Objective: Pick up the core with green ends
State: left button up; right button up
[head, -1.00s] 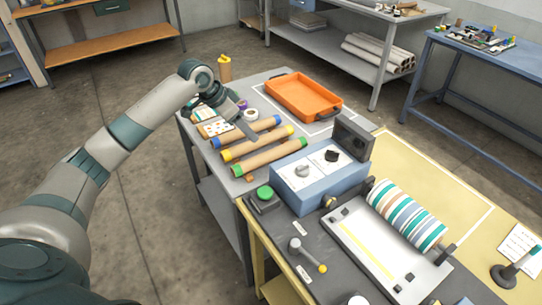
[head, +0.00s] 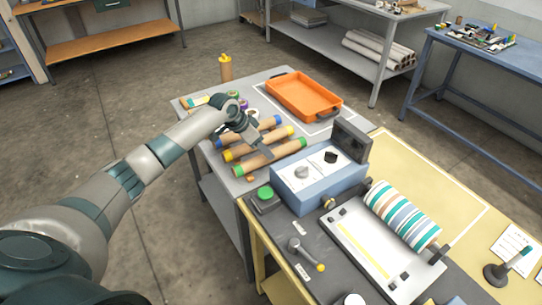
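The core with green ends (head: 283,151) is a brown tube lying on the grey table, nearest of three parallel cores. A yellow-ended core (head: 281,136) and a blue-ended core (head: 264,126) lie behind it. My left gripper (head: 267,154) comes in from the left over the cores, its tip pointing down at the middle of the green-ended core and covering part of it. I cannot tell whether it touches the core or how far its fingers are apart. My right gripper is not in view.
An orange tray (head: 303,96) stands at the table's back. A blue control box (head: 318,178) is close to the green-ended core's right, with a green button (head: 265,192) in front. A striped roller (head: 402,215) lies further right. A yellow-topped bottle (head: 225,70) stands at the back left.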

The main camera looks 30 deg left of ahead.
pick_arm(q)
jog(key=shift+w, duration=0.1)
jog(key=shift+w+d+f+p, duration=0.25)
jog(key=shift+f+p, duration=0.3)
jog(key=shift+p, duration=0.05)
jog(key=p+x, duration=0.1)
jog(key=x, duration=0.1)
jog(key=shift+w+d+f, duration=0.1)
jog(key=shift+w+f, duration=0.1)
jog(key=shift+f, duration=0.15)
jog(key=shift+w+d+f, duration=0.1)
jog(key=shift+w+f, duration=0.1)
jog(key=shift+f, duration=0.25)
jog(key=shift+c, duration=0.6)
jog(key=c, duration=1)
jog(key=shift+c, duration=0.2)
